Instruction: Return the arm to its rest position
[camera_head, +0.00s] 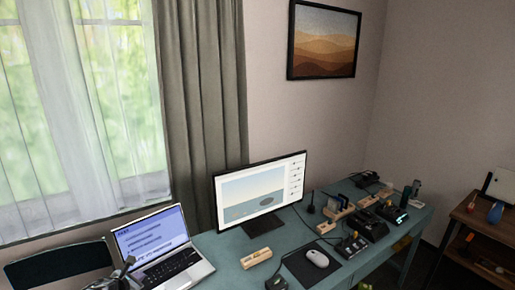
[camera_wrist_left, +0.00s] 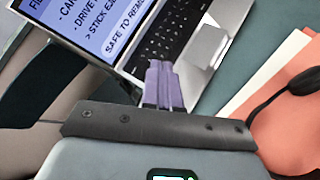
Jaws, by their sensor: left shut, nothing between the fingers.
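My left gripper (camera_head: 128,264) shows at the bottom left of the head view, in front of the open laptop (camera_head: 172,268). In the left wrist view its fingers (camera_wrist_left: 163,85) are together, with nothing seen between them. They overlap the laptop (camera_wrist_left: 207,48) in that picture; I cannot tell the gap between them. The laptop screen has large text, including "SAFE TO REMOVE". My right gripper is not in view.
The green desk (camera_head: 215,248) bears a monitor (camera_head: 262,192), a wooden block (camera_head: 256,258), a mouse (camera_head: 317,257) on a dark mat and several devices at right. A dark chair (camera_head: 55,268) stands at left. An orange sheet (camera_wrist_left: 285,115) lies beside the laptop.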

